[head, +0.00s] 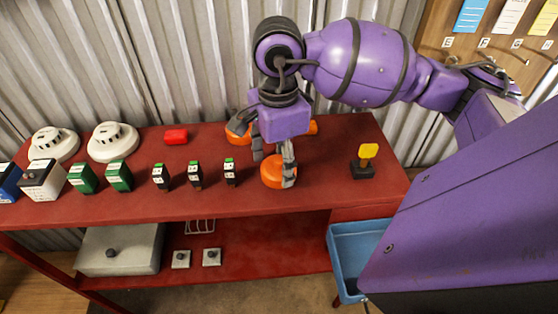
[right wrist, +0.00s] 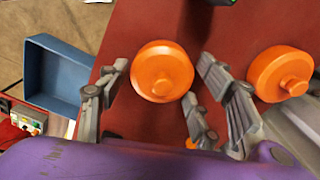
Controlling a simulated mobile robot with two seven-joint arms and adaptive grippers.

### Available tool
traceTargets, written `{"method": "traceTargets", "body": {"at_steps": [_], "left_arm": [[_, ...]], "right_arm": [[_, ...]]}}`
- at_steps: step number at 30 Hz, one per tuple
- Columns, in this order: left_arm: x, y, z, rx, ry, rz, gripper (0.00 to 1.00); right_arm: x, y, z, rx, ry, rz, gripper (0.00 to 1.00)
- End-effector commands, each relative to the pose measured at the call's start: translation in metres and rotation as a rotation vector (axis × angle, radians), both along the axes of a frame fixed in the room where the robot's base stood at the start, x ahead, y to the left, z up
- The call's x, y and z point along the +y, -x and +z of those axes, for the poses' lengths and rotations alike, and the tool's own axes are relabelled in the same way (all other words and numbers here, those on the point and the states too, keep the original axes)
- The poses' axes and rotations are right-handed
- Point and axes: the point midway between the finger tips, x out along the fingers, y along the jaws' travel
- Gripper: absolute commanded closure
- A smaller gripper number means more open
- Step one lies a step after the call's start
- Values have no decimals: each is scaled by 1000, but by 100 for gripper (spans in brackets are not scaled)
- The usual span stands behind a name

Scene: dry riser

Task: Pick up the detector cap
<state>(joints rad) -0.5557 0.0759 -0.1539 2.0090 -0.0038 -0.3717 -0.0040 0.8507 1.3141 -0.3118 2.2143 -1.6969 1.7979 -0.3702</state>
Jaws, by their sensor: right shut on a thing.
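A round orange cap (head: 273,171), probably the detector cap, is at the front edge of the red bench top under my right gripper (head: 272,160). Any gap between cap and bench is hard to judge. A second orange cap (right wrist: 281,74) lies beside the fingers; it also shows behind my gripper in the head view (head: 236,128). My left gripper is not in view.
A yellow-topped black part (head: 367,153) stands right. A blue bin (head: 350,244) sits lower right.

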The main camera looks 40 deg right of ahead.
Motion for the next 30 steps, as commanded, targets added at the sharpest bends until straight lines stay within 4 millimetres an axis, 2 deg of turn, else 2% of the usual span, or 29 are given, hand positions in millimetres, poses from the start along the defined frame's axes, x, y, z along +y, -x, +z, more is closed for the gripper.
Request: {"method": "traceTargets", "body": {"at_steps": [7, 12, 14, 20, 26, 30], "left_arm": [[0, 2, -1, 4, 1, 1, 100], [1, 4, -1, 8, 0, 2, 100], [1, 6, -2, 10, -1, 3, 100], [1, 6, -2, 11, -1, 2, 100], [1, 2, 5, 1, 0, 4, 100], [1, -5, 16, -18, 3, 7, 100]], "right_arm": [[0, 0, 8, -1, 0, 0, 55], [0, -1, 31, -4, 1, 0, 55], [-6, 6, 40, -1, 4, -2, 55], [-30, 43, 90, 1, 11, -5, 55], [-41, 65, 101, 5, 5, -2, 55], [-48, 78, 110, 2, -1, -1, 55]]}}
